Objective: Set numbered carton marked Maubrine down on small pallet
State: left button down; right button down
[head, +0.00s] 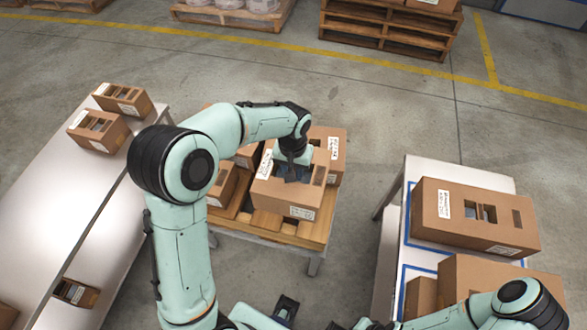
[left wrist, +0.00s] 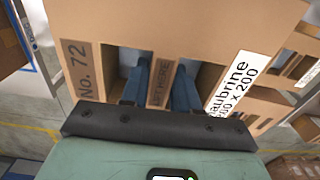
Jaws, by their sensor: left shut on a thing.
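The numbered carton (head: 290,193) is a brown box with hand holes, above the small pallet (head: 290,231); I cannot tell whether it touches the wood. In the left wrist view the carton (left wrist: 180,28) reads "No. 72" and a label ending "aubrine". My left gripper (head: 293,172) is shut on the bar between its two holes; its blue fingers (left wrist: 160,85) reach into them. The small pallet is wooden, on a low stand, with other cartons at its left and back. A dark part, apparently my right gripper (head: 285,308), shows at the bottom edge; its jaws are unclear.
A long pale table (head: 60,200) at left bears several small cartons (head: 98,130). A white table (head: 470,171) with blue tape at right bears larger cartons (head: 470,217). Cartons (head: 331,145) stand close behind the held one. Big pallets (head: 388,32) lie at the back.

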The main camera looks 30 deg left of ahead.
pick_arm(q)
jog(key=shift+f, duration=0.6)
pick_arm(e)
jog(key=shift+s+f, duration=0.25)
jog(key=shift+f, duration=0.2)
pick_arm(q)
jog(key=shift+f+b, duration=0.1)
jog(key=shift+b, duration=0.2)
jog(key=shift+f+b, duration=0.5)
jog(key=shift+f, duration=0.3)
pick_arm(e)
jog(key=shift+s+f, duration=0.25)
jog(key=shift+f, duration=0.35)
